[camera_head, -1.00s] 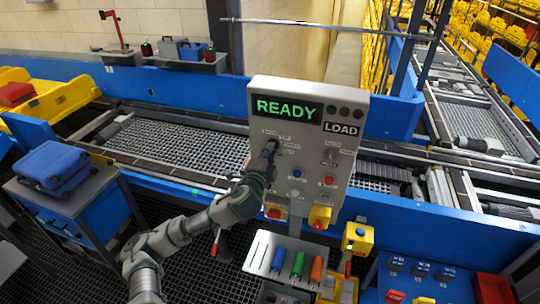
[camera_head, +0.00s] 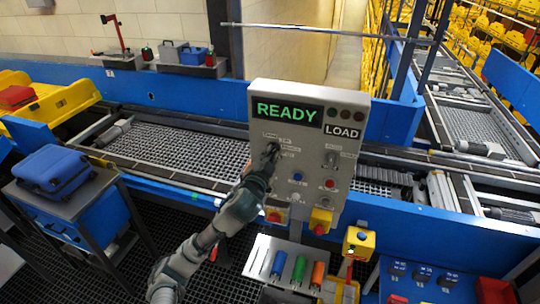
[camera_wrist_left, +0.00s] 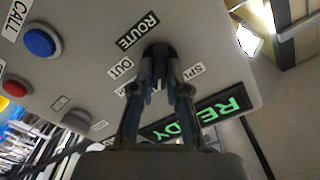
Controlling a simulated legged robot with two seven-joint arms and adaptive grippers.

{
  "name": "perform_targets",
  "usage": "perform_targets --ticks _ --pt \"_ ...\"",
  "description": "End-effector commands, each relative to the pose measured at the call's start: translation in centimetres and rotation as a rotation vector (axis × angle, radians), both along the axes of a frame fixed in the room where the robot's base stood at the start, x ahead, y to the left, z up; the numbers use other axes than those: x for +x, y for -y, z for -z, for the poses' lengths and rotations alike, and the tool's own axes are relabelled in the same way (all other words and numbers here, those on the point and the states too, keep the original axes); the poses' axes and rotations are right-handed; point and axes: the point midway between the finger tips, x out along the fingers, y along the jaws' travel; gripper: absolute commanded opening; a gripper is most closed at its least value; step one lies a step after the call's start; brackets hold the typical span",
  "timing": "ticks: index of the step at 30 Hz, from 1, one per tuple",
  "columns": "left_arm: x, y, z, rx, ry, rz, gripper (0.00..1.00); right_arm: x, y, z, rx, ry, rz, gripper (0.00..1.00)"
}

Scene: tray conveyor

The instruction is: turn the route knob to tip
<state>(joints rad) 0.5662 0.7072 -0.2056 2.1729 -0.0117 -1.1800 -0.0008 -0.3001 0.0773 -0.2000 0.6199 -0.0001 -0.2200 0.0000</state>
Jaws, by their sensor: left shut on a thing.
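The grey control panel (camera_head: 302,100) stands upright in the head view, with a green READY display (camera_head: 286,111) and a LOAD label. The dark route knob (camera_wrist_left: 158,52) sits beside the ROUTE label (camera_wrist_left: 138,31) in the left wrist view. My left gripper (camera_wrist_left: 160,82) is shut on this knob, one finger on each side. An OUT label (camera_wrist_left: 121,68) and a partly cut label (camera_wrist_left: 194,72) flank it; another is partly hidden behind a finger. In the head view my left gripper (camera_head: 268,161) covers most of the knob, so its pointer direction is unclear. My right gripper is not in view.
Below the knob are a blue button (camera_head: 298,176), a red button (camera_head: 329,183) and a yellow-based red button (camera_head: 320,222). A tray with coloured cylinders (camera_head: 299,268) lies below the panel. A mesh conveyor (camera_head: 180,146) runs behind. A blue case (camera_head: 54,170) rests at left.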

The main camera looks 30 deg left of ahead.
Motion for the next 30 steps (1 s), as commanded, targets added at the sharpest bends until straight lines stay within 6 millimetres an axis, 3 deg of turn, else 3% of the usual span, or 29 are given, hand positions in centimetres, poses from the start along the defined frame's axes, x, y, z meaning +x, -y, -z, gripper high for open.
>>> perform_targets --ticks 1,14,15,17,26,30 --pt "0.1 0.1 0.7 -0.008 -0.014 0.001 0.00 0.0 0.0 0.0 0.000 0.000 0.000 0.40" --pt "0.1 0.0 0.6 -0.013 -0.013 0.000 0.00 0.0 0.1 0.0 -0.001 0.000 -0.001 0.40" --pt "0.1 0.0 0.6 -0.013 -0.013 0.000 0.24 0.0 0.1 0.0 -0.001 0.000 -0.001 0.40" --pt "0.1 0.0 0.6 -0.013 -0.011 0.000 0.39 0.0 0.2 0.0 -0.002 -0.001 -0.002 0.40" --pt "-0.2 0.0 0.2 -0.011 -0.003 0.000 0.40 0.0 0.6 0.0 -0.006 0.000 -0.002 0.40" --pt "-1.6 0.4 0.2 -0.011 -0.001 0.001 0.40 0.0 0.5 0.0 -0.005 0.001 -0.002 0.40"
